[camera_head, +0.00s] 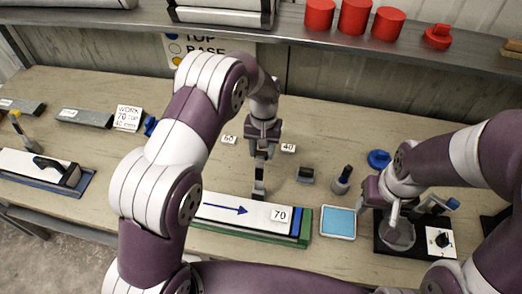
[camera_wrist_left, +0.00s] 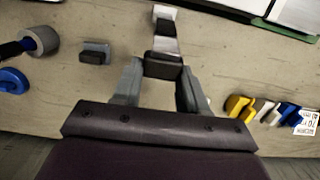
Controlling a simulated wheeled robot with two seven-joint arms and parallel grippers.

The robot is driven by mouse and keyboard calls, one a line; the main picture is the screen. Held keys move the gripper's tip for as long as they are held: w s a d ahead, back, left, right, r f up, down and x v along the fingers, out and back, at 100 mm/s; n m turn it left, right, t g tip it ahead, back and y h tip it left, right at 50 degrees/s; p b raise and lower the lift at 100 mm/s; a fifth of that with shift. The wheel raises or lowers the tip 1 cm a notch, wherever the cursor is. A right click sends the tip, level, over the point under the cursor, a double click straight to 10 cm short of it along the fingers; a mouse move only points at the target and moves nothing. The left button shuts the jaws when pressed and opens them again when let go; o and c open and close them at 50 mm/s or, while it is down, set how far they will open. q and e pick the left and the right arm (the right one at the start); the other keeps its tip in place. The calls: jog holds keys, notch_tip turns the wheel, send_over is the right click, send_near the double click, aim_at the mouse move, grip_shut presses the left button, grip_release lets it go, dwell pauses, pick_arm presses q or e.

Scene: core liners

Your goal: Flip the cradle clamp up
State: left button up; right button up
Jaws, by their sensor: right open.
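The green cradle (camera_head: 307,228) holds a white core liner (camera_head: 222,208) with a blue arrow and a "70" label. Its clamp (camera_head: 259,187), with a dark grip and pale metal parts, shows at the back edge of the liner, below my left gripper (camera_head: 261,155). In the left wrist view the clamp's black grip (camera_wrist_left: 163,67) lies between the fingertips of my left gripper (camera_wrist_left: 160,72), which appear to touch it on both sides. The clamp's base is partly hidden. My right gripper (camera_head: 393,212) is open and empty above a black tray (camera_head: 390,246).
A blue-topped tray (camera_head: 338,223) lies right of the cradle. A small grey block (camera_head: 305,175) and a dark-handled tool (camera_head: 342,180) stand behind it. A second liner in a blue cradle (camera_head: 84,184) lies far left. A shelf (camera_head: 300,40) with red caps runs behind.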

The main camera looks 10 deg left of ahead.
pick_arm(q)
jog(key=shift+s+f, duration=0.3)
jog(key=shift+f, duration=0.3)
jog(key=r+p, duration=0.2)
jog(key=r, duration=0.2)
jog(key=w+r+p, duration=0.1)
jog(key=r+p, duration=0.1)
jog(key=r, duration=0.3)
jog(key=r+p, duration=0.2)
jog(key=r, duration=0.2)
jog(key=shift+w+r, duration=0.4)
pick_arm(e)
jog(key=r, duration=0.2)
jog(key=w+r, duration=0.1)
jog(key=r, duration=0.2)
jog(key=shift+w, duration=0.2)
